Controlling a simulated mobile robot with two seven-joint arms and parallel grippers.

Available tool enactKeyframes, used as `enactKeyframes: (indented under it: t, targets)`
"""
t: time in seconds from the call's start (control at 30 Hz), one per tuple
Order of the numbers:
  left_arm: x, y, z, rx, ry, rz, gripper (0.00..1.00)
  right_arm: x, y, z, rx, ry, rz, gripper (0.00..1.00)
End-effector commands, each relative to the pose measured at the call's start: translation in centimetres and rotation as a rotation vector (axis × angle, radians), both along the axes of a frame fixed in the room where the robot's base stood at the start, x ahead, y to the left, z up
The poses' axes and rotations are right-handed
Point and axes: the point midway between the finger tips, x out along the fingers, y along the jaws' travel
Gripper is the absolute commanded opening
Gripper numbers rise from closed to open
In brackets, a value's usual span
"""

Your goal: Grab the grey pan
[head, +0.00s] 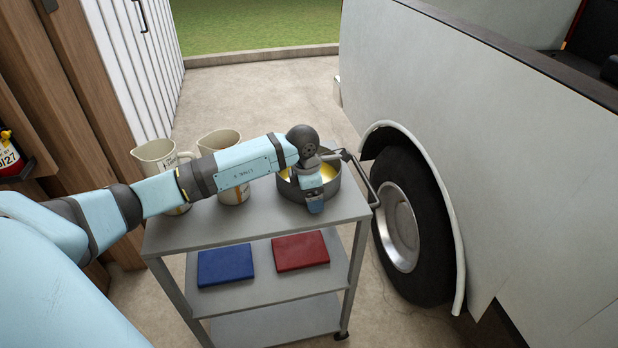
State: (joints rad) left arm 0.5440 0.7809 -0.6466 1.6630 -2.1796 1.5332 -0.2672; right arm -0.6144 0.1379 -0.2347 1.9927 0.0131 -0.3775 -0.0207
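The grey pan (289,191) is round with a yellowish inside, and sits at the right end of the cart's top shelf. My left arm reaches across from the left and covers part of the pan. My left gripper (315,207) points down at the pan's near rim. Its fingers look close to or touching the rim, but I cannot tell whether they are open or shut on it. My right gripper is not in view.
The grey cart (240,227) also holds two jugs (160,154) (219,140) on top. A blue book-like item (226,264) and a red one (300,251) lie on the shelf below. A white truck (480,130) with a wheel (412,225) stands close on the right. Wooden and white cabinets stand left.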

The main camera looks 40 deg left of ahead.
Motion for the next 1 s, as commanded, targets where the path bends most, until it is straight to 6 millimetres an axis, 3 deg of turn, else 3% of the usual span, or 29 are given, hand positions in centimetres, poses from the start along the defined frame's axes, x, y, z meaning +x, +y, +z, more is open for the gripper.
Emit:
enactKeyframes:
  t: [0.2, 0.47, 0.77, 1.0]
  targets:
    - [0.2, -0.5, -2.4, -0.001, -0.001, 0.000, 0.83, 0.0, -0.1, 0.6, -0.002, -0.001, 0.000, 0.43]
    - [0.2, -0.4, -2.6, 0.000, -0.001, 0.000, 0.81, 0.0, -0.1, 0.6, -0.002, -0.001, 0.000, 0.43]
    - [0.2, -0.4, -2.6, 0.000, -0.001, 0.000, 0.12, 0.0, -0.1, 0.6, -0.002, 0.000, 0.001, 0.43]
    - [0.3, -0.4, -2.5, 0.000, -0.003, 0.000, 0.09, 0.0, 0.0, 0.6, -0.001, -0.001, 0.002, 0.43]
